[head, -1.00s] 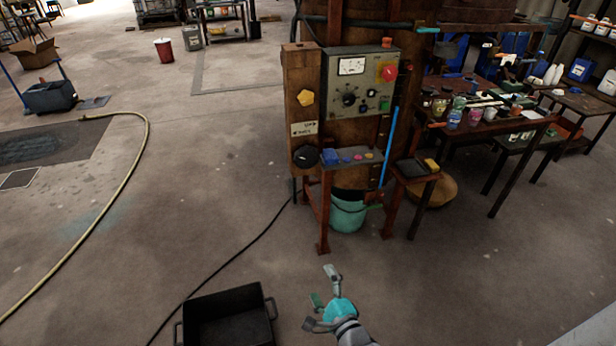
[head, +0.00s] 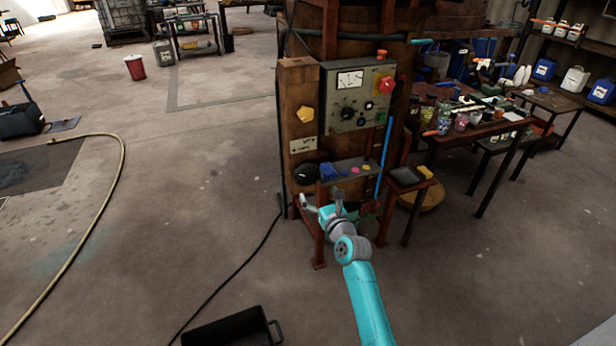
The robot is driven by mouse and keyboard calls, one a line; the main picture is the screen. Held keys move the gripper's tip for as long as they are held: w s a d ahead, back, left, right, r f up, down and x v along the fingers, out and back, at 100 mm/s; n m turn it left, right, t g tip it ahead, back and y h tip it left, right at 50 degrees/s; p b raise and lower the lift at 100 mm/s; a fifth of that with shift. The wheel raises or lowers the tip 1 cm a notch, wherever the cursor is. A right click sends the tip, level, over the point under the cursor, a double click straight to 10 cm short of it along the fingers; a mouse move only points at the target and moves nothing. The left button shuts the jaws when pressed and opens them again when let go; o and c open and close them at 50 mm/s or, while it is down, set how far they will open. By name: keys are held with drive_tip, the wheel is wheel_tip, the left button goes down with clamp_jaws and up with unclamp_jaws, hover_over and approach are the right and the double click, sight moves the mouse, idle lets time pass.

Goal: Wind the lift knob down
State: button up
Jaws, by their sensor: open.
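A wooden post (head: 298,85) stands left of a grey control panel (head: 356,98). The post carries a yellow lobed knob (head: 305,113), a small arrow sign (head: 303,145) too small to read surely, and a round black knob (head: 306,173) lower down. I cannot tell from the markings which one is the lift knob. My gripper (head: 320,199) is open and empty.
The panel has a red button (head: 387,85) and a dark dial (head: 348,113). The small shelf (head: 350,165) holds a blue item and small coloured pieces. A blue rod (head: 385,145) leans right of it. A black tray (head: 232,330) and a cable lie on the floor, left.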

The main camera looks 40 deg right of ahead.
sight(308, 177)
drive_tip(key=x, duration=0.9)
drive_tip(key=shift+w, duration=0.25)
drive_tip(key=c, duration=0.8)
